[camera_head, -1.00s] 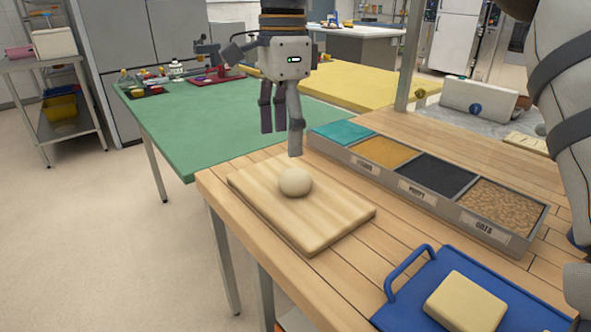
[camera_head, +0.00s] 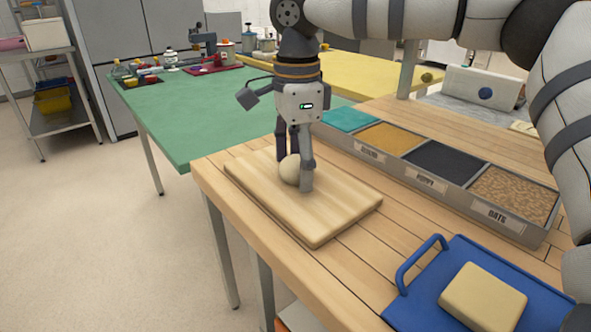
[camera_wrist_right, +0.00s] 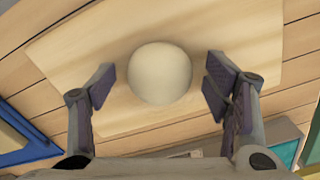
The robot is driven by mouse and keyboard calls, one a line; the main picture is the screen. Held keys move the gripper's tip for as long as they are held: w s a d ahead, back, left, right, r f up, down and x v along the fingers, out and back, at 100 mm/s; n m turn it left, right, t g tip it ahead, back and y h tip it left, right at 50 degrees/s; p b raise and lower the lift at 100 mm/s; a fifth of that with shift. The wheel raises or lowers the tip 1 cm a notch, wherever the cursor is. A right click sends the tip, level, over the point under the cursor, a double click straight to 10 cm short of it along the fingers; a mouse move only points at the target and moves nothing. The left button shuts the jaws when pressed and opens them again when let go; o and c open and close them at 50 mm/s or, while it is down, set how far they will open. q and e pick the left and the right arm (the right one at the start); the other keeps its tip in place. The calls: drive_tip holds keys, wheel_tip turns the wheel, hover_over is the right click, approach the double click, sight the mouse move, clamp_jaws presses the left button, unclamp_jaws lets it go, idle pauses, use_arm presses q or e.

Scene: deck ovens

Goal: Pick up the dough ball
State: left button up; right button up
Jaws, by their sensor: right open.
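The pale round dough ball (camera_head: 289,170) sits on the light wooden board (camera_head: 330,212) near the table's left corner. It also shows in the right wrist view (camera_wrist_right: 160,73), between the fingers with a gap on each side. My right gripper (camera_head: 294,172) is lowered from above, with its fingers around the ball and their tips close to the board. It is open. One finger hides part of the ball in the head view. My left gripper is not in view.
A tray of several toppings (camera_head: 405,187) stands behind the board. A blue tray (camera_head: 415,300) with a pale yellow block (camera_head: 482,297) lies at the front right. A green table (camera_head: 200,115) stands behind on the left. Bare wood separates board and blue tray.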

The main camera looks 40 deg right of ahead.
drive_tip(key=shift+r, duration=0.1)
drive_tip(key=c, duration=1.3)
drive_tip(key=shift+o, duration=0.2)
